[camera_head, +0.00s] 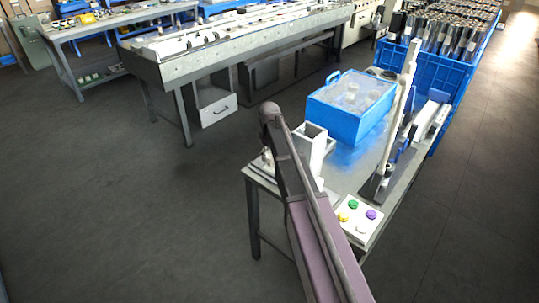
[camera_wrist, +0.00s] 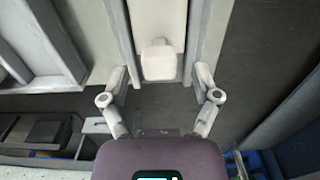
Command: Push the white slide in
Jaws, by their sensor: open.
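In the wrist view, the white slide (camera_wrist: 158,58) shows as a pale block with a rounded end, set in a light channel at the top middle. My gripper (camera_wrist: 160,78) is open, with one finger on each side of the slide's end. Gaps show between the fingers and the slide, and I cannot tell whether any part of my gripper touches it. In the head view, my arm reaches to a white upright box (camera_head: 316,147) on the metal table, and hides the slide and most of my gripper there.
A blue bin (camera_head: 345,122) with clear items stands behind the white box on the table (camera_head: 347,178). A button panel (camera_head: 360,215) sits at the near end, and an upright post (camera_head: 398,110) stands at right. A long conveyor bench (camera_head: 235,55) is behind, with open floor between.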

